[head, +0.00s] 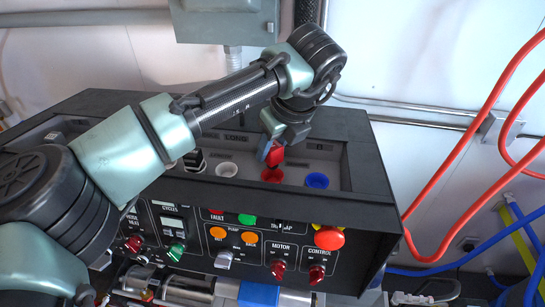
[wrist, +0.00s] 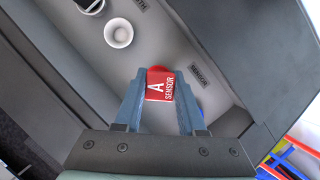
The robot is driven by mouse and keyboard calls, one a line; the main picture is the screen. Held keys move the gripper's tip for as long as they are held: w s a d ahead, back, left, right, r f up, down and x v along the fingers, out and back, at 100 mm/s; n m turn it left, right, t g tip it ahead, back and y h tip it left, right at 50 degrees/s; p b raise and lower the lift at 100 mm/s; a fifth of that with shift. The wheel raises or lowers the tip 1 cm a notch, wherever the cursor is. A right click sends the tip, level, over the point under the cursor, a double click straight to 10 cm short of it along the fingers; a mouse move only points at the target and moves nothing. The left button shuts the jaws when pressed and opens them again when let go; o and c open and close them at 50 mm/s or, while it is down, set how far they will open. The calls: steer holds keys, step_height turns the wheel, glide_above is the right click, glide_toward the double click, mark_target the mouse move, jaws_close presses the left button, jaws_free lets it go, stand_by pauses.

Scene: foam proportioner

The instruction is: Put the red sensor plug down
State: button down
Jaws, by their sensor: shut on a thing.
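The red sensor plug (head: 275,156) is held between the fingers of my gripper (head: 268,151), over the recessed tray on top of the black control console. In the wrist view the plug (wrist: 160,86) shows its "A SENSOR" label between the two blue-grey fingers of my gripper (wrist: 160,78). A red round holder (head: 272,175) sits in the tray just below the plug in the head view. Whether the plug touches it I cannot tell.
A white round holder (head: 227,169) is to the left and a blue one (head: 316,180) to the right. A black plug (head: 194,160) stands further left. The console front (head: 235,235) carries buttons and knobs. Red hoses (head: 470,150) hang at the right.

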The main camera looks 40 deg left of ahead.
mark_target(272, 162)
steer(key=shift+f+p, duration=0.5)
steer(key=shift+f, duration=1.35)
steer(key=c, duration=0.5)
jaws_free()
steer(key=b+v, duration=0.3)
steer(key=v, duration=0.9)
steer(key=shift+r, duration=0.1)
